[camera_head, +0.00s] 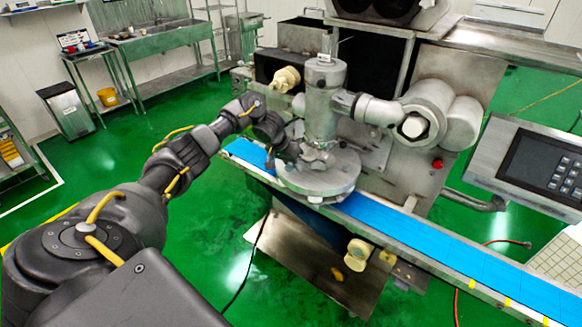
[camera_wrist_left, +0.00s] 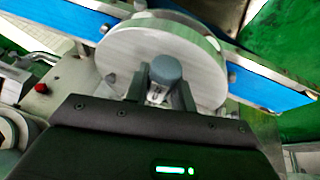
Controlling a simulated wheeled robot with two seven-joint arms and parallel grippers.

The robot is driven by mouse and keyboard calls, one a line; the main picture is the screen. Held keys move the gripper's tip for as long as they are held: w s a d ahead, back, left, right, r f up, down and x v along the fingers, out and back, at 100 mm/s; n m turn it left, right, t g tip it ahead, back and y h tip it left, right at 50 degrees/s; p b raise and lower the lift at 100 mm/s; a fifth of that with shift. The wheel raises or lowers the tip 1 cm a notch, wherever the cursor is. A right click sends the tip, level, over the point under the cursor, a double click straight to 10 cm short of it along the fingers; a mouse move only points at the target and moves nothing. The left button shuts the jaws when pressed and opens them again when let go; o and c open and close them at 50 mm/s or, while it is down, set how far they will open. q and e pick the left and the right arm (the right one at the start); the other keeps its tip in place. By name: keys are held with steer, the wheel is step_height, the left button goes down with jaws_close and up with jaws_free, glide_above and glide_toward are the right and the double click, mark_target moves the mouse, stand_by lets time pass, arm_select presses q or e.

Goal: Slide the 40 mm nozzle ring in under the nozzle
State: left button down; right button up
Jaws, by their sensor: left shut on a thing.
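My left gripper (camera_head: 291,157) is beside the nozzle (camera_head: 322,100), an upright steel cylinder on the machine, at its left lower side. In the left wrist view, my left gripper (camera_wrist_left: 160,92) is shut on a small piece with a grey-blue rounded top and a metal part below, apparently the 40 mm nozzle ring (camera_wrist_left: 166,70). Its ring shape cannot be made out. A round steel plate (camera_head: 318,184) lies below the nozzle, over the belt; the plate also shows behind the fingers in the left wrist view (camera_wrist_left: 125,55). Whether the held piece touches the nozzle cannot be told. My right gripper is not in view.
The blue conveyor belt (camera_head: 440,247) runs under the plate to the lower right. A steel side pipe (camera_head: 375,110) joins the nozzle. A control panel (camera_head: 540,165) stands at right. A red button (camera_head: 437,163) is on the machine front.

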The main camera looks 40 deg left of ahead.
mark_target(306, 152)
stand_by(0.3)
arm_select(q)
steer(key=shift+w+b, duration=0.65)
steer(key=shift+w, duration=0.7)
steer(key=shift+w+b, duration=0.85)
steer(key=shift+w, duration=0.3)
steer(key=shift+w+f+b, duration=0.15)
steer(key=shift+w+b, duration=0.9)
steer(key=shift+b, duration=0.1)
steer(key=shift+w+b, duration=0.4)
steer(key=shift+a+r, duration=0.1)
steer(key=shift+r, duration=0.1)
steer(key=c, duration=0.9)
jaws_free()
